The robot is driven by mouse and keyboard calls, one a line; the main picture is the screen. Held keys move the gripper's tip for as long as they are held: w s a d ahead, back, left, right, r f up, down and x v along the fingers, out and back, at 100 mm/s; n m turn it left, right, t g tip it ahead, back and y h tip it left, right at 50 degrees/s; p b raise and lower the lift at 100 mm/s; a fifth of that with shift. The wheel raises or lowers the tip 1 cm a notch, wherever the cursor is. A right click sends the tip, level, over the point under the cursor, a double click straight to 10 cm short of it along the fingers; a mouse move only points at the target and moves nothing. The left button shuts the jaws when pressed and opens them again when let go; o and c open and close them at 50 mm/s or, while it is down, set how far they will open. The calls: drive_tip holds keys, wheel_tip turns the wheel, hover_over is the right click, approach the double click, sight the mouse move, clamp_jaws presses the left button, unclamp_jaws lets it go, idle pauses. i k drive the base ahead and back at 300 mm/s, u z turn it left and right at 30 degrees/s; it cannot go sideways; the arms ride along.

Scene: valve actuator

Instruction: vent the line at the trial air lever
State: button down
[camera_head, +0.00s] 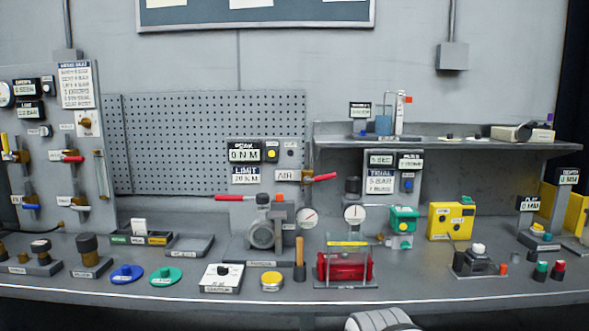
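A red-handled lever (321,178) on a brass-coloured fitting sits beside a label reading AIR (285,175), at the middle of the bench. Its handle points right and slightly up. A panel marked TRIAL (380,182) stands to its right. Whether this is the trial air lever is not spelled out on the label I can read. Below and left is a grey valve body (262,234) with a long red handle (234,198) pointing left. A round dial gauge (308,218) is beside it. My gripper is not in view; only a rounded grey-white part, likely of my arm, shows at the bottom edge.
A left panel (85,130) carries gauges and red, yellow and blue levers. A red cylinder in a clear guard (345,265), a wooden-handled tool (300,258) and a yellow button (271,281) stand in front of the valve. A shelf (450,143) overhangs the right side.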

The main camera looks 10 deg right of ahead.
sight(307, 179)
drive_tip(key=u, duration=0.3)
drive_tip(key=i, duration=1.75)
drive_tip(key=z, duration=0.5)
drive_tip(key=k, duration=0.9)
drive_tip(key=z, duration=0.15)
drive_tip(key=i, duration=0.95)
